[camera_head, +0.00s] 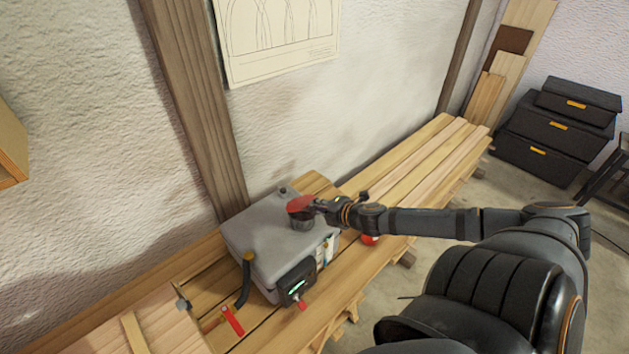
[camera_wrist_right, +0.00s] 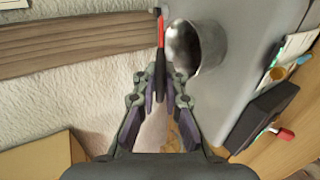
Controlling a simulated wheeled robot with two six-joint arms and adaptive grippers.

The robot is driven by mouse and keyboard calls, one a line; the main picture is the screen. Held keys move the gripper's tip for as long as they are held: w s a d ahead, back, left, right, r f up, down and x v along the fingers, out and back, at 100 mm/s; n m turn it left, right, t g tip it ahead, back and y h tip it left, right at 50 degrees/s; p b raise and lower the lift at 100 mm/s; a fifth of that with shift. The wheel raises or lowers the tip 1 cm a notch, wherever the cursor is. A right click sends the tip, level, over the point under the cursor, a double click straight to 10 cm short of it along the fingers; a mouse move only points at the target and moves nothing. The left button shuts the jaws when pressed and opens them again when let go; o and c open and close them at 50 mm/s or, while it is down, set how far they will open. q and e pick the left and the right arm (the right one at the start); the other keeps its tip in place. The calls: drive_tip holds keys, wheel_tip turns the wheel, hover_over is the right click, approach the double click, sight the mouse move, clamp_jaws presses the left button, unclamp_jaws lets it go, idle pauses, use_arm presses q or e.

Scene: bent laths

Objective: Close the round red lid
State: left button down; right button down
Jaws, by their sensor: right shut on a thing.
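The round red lid (camera_head: 299,203) stands tilted up over a short metal filler neck (camera_head: 302,223) on top of a grey box (camera_head: 262,235). In the right wrist view the lid (camera_wrist_right: 160,28) shows nearly edge-on, beside the open metal neck (camera_wrist_right: 184,46). My right gripper (camera_head: 317,204) is shut on the lid at its edge; its fingers (camera_wrist_right: 160,88) also show in the right wrist view. The neck's mouth is uncovered in the wrist view. Where the lid joins the neck is hidden. My left gripper is not in view.
The grey box sits on a bench of wooden planks (camera_head: 425,165) against a rough white wall. Black cases (camera_head: 550,135) stand far right.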

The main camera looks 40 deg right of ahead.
drive_tip(key=shift+s+f, duration=0.2)
drive_tip(key=shift+f, duration=0.15)
drive_tip(key=shift+s+d+f+b, duration=0.1)
drive_tip(key=shift+s+f+b, duration=0.2)
drive_tip(key=shift+f, duration=0.55)
drive_tip(key=shift+s+f+b, duration=0.2)
drive_tip(key=shift+s+f, duration=0.1)
drive_tip(key=shift+f, duration=0.5)
drive_tip(key=c, duration=1.1)
unclamp_jaws()
drive_tip(key=shift+s, duration=0.1)
drive_tip(key=shift+r, duration=0.1)
